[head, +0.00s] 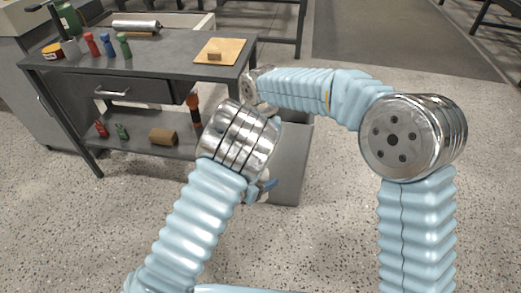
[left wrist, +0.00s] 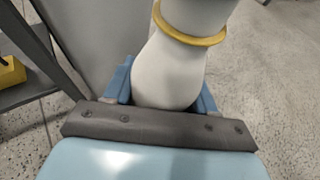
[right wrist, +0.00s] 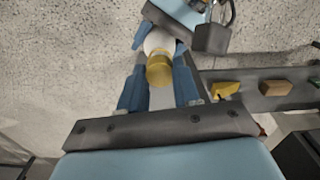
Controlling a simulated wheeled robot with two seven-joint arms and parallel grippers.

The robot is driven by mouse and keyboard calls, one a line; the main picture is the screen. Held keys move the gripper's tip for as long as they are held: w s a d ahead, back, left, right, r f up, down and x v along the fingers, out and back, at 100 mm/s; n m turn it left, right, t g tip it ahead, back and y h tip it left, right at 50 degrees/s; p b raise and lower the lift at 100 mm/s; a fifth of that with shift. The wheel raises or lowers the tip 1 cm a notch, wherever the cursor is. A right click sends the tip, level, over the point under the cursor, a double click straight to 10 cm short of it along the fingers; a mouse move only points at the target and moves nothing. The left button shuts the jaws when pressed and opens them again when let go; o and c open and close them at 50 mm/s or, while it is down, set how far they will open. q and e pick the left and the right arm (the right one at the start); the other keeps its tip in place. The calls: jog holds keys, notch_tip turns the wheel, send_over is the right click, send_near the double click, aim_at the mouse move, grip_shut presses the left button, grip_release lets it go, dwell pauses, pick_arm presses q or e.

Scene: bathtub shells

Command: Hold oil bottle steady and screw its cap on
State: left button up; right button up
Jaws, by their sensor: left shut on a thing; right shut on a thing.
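My left gripper (left wrist: 165,95) is shut on a white oil bottle (left wrist: 168,72) with a yellow band. The bottle runs up out of the top of the left wrist view. In the head view only blue parts of my left gripper (head: 263,188) show below its metal wrist. In the right wrist view my right gripper (right wrist: 158,80) is shut on the yellow cap (right wrist: 160,72). The white bottle (right wrist: 157,43) shows right behind the cap, with my left gripper beyond it. I cannot tell whether the cap is seated. The head view hides the bottle, cap and right gripper.
A dark workbench (head: 150,65) with a drawer stands behind my arms at the left. Several small coloured bottles, a metal roll (head: 136,26) and a wooden board (head: 220,51) are on top. A brown block (head: 163,136) is on its lower shelf. The floor at the right is open.

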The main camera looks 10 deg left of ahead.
jog(key=shift+f, duration=0.4)
jog(key=m, duration=1.2)
jog(key=shift+m, duration=0.3)
jog(key=m, duration=0.6)
jog(key=shift+m, duration=0.3)
jog(key=m, duration=0.6)
jog(key=shift+m, duration=0.4)
jog(key=o, duration=1)
